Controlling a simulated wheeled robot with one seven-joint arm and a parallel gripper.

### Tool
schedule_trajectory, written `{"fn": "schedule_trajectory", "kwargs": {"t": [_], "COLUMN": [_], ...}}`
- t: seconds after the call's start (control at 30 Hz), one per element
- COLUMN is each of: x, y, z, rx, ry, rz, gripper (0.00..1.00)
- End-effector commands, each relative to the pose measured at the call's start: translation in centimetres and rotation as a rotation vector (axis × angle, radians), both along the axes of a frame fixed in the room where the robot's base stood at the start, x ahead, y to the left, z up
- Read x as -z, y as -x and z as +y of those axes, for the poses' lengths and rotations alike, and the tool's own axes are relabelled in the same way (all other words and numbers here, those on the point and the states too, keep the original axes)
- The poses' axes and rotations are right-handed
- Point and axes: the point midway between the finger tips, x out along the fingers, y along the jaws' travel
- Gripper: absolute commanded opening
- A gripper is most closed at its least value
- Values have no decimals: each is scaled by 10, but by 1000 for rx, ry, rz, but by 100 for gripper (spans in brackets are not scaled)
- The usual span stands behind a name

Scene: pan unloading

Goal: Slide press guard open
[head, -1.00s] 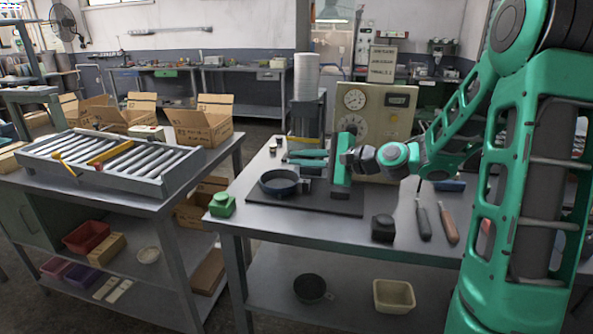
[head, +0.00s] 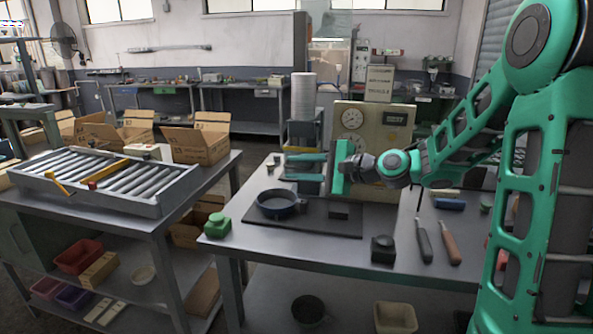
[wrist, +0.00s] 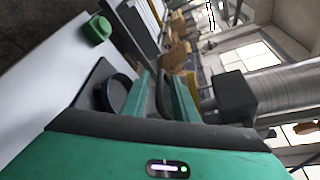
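The press (head: 304,130) stands at the back of the bench, with a pale ribbed cylinder (head: 303,92) on top. I cannot make out which part is its guard; the lower front is partly hidden by my gripper. My gripper (head: 287,167) points left in front of the press, with a clear gap between its green fingers and nothing between them. In the wrist view the two fingers (wrist: 160,77) are also apart. A dark round pan (head: 280,204) lies on the black mat (head: 325,226), below and nearer than my fingers.
A panel with gauges (head: 371,135) stands behind my wrist. A green block (head: 217,226), a black block (head: 382,249) and two handled tools (head: 437,241) lie on the bench. A roller conveyor (head: 105,185) stands left, past a gap.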

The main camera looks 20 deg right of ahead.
Motion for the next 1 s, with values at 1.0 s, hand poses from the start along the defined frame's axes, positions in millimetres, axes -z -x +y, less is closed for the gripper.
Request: {"fn": "schedule_trajectory", "kwargs": {"t": [1.0], "x": [-22], "y": [77], "z": [-70], "rx": [-1], "ry": [0], "rz": [0], "gripper": [26]}}
